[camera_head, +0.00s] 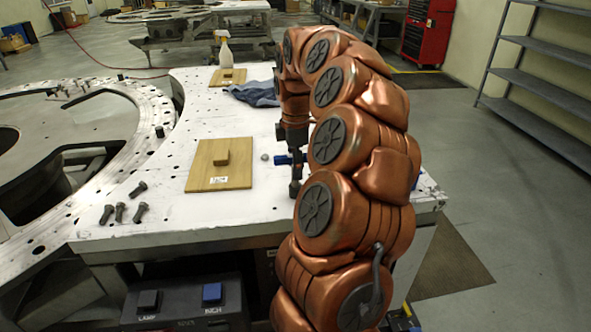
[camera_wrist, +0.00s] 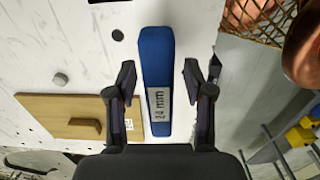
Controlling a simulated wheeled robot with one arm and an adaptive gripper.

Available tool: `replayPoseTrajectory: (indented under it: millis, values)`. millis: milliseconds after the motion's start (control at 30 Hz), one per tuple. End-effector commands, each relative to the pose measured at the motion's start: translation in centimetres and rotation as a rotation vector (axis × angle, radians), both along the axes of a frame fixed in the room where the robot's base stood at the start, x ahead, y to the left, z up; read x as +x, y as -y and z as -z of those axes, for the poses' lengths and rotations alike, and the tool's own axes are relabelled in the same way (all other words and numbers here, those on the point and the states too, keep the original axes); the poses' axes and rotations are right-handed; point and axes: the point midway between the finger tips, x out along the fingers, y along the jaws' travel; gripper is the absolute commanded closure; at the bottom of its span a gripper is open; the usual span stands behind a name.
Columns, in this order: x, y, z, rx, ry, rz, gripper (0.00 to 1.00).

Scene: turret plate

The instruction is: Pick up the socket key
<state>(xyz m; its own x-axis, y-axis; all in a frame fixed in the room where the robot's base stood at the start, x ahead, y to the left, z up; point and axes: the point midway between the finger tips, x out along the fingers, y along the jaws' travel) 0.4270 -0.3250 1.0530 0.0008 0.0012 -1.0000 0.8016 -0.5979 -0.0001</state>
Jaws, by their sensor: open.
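The socket key shows as a long blue bar with a white "24 mm" label (camera_wrist: 157,60) in the wrist view, lying on the white plate. In the head view only a bit of its blue (camera_head: 283,159) shows beside my arm; the rest is hidden. My gripper (camera_wrist: 160,82) is open, with one finger on each side of the blue bar and visible gaps between fingers and bar. In the head view my gripper (camera_head: 295,182) is low over the plate and partly hidden by my arm. Whether the fingertips reach the bar's height I cannot tell.
A wooden board with a block (camera_head: 200,178) lies left of the key, with a small grey round piece (camera_head: 265,157) between. Several dark bolts (camera_head: 120,212) lie at the front left. A blue cloth (camera_head: 255,93) and spray bottle (camera_head: 225,55) are behind. A wire basket (camera_wrist: 262,18) shows at upper right.

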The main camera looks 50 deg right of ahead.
Motion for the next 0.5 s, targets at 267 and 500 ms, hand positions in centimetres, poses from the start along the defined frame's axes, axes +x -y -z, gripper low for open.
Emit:
replayPoseTrajectory:
  millis: [267,500]
  values:
    - [0.01,0.01,-0.02,0.0,0.0,0.0,0.71]
    - [0.01,0.01,-0.03,0.0,0.0,0.0,0.96]
